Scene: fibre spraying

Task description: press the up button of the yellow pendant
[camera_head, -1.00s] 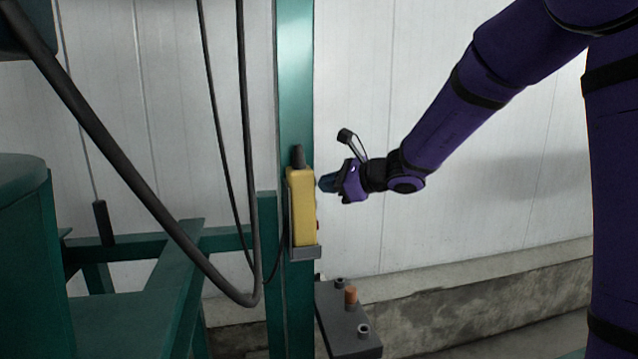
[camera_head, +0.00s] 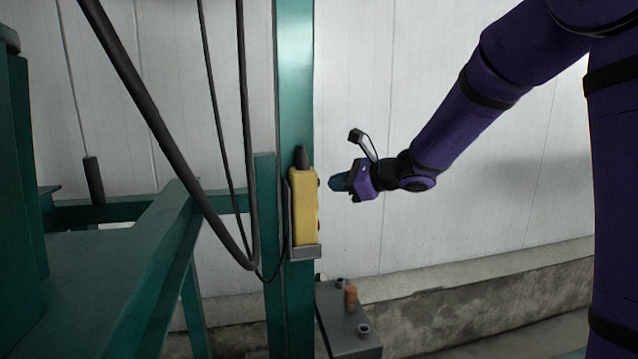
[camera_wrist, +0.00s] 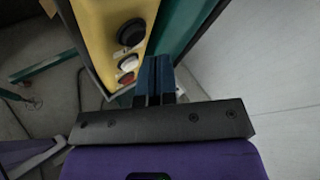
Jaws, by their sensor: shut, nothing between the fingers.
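The yellow pendant (camera_head: 303,207) hangs upright in a grey holder (camera_head: 304,253) on the green post. Its button face is turned right, seen edge-on in the head view. In the wrist view the pendant (camera_wrist: 95,35) shows a black button (camera_wrist: 131,32), a white button (camera_wrist: 128,62) and a red button (camera_wrist: 126,78) in a row. My gripper (camera_head: 335,182) is shut and empty, just right of the pendant at the height of its upper part, with a small gap between. In the wrist view its blue fingertips (camera_wrist: 155,65) lie together beside the buttons.
The green post (camera_head: 294,90) stands behind the pendant. A green frame (camera_head: 110,270) fills the left, with dark cables (camera_head: 160,130) hanging before it. A grey block with pegs (camera_head: 347,325) sits low beside the post.

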